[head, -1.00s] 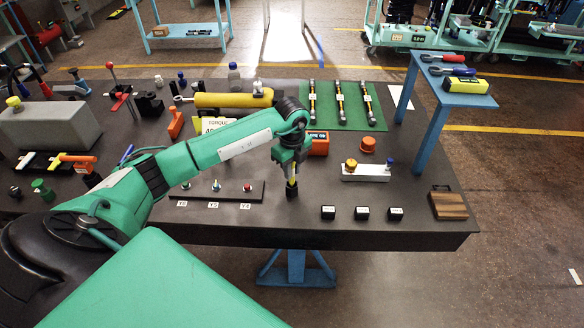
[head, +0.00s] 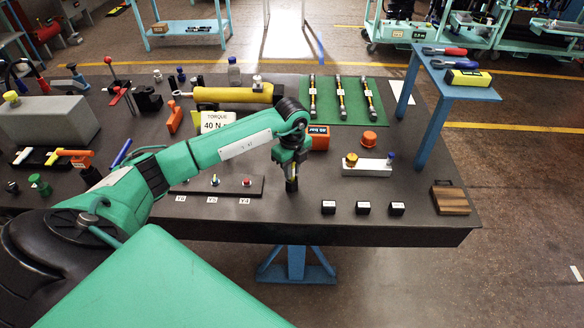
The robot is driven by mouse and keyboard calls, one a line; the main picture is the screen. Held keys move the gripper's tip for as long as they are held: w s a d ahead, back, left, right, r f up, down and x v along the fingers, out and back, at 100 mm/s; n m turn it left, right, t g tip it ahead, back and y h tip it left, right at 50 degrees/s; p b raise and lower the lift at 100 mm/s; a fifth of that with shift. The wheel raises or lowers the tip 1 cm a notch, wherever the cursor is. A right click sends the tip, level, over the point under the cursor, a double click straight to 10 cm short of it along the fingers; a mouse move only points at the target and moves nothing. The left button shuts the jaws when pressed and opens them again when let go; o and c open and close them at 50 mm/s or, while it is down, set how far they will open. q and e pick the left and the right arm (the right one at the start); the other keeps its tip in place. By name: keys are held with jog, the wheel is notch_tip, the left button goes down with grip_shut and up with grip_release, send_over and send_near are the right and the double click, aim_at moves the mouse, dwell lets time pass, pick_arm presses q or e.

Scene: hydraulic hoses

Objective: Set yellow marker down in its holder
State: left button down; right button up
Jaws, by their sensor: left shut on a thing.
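My left gripper (head: 291,172) points down over the front middle of the table and is shut on a slim upright thing. A thin yellow strip of it shows between the fingers, and I take it to be the yellow marker (head: 291,184). The fingers hide most of it. A dark part shows at its lower end, close to the table top; I cannot tell whether this is the marker's own end or a holder. A black tray (head: 38,163) at the left holds a white piece and a yellow piece. My right gripper is not in view.
A dark strip with several small connectors (head: 217,182) lies left of the gripper. Three small black labelled blocks (head: 362,208) stand to the right. A pale block (head: 367,168) with orange and blue caps and an orange box (head: 319,139) lie behind.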

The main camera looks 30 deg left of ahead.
pick_arm(q)
jog(key=shift+f, duration=0.3)
jog(key=c, duration=1.2)
grip_release()
notch_tip(320, 180, up, 14)
jog(key=b, duration=0.3)
jog(key=shift+b, duration=0.3)
jog(key=shift+f, duration=0.1)
